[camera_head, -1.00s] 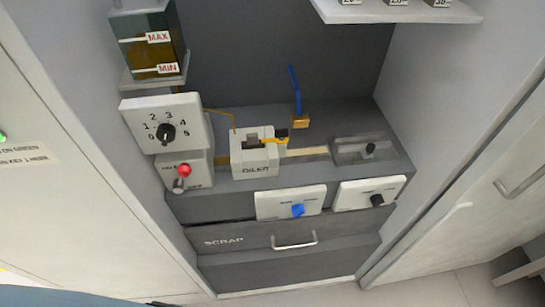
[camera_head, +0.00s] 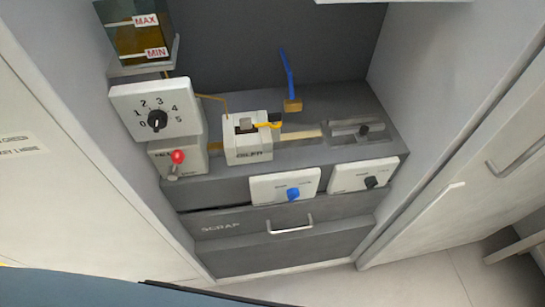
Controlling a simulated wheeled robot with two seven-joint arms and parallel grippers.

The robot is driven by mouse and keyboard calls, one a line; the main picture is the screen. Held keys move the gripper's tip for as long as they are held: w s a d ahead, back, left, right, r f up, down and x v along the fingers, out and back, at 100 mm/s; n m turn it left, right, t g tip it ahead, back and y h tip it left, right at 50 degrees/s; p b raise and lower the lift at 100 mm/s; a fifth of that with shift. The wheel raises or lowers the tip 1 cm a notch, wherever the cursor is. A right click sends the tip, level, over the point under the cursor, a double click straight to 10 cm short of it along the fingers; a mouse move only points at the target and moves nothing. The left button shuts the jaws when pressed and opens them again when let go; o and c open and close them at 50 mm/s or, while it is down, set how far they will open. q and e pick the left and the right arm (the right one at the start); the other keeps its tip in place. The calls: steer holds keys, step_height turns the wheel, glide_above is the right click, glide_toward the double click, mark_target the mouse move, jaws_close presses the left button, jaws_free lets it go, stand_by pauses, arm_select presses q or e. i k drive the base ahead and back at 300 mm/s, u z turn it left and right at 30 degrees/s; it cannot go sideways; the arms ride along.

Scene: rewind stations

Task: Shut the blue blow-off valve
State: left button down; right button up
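A blue lever (camera_head: 288,74) stands nearly upright, leaning slightly left at its top, on a small brass valve body (camera_head: 292,105) at the back of the grey bench. A separate blue knob (camera_head: 293,194) sits on a white panel (camera_head: 262,189) at the bench front. Neither of my grippers is in view, and nothing touches the lever or the knob.
The white oiler block (camera_head: 247,140) with a yellow lever (camera_head: 267,125) stands left of the valve. A numbered dial (camera_head: 157,119), a red knob (camera_head: 178,156) and an oil tank (camera_head: 142,37) are further left. A scrap drawer handle (camera_head: 290,226) projects below.

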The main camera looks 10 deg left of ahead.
mark_target(293, 193)
steer(key=z, duration=1.35)
steer(key=k, duration=0.8)
steer(key=u, duration=1.25)
steer(key=i, duration=0.5)
steer(key=u, duration=0.05)
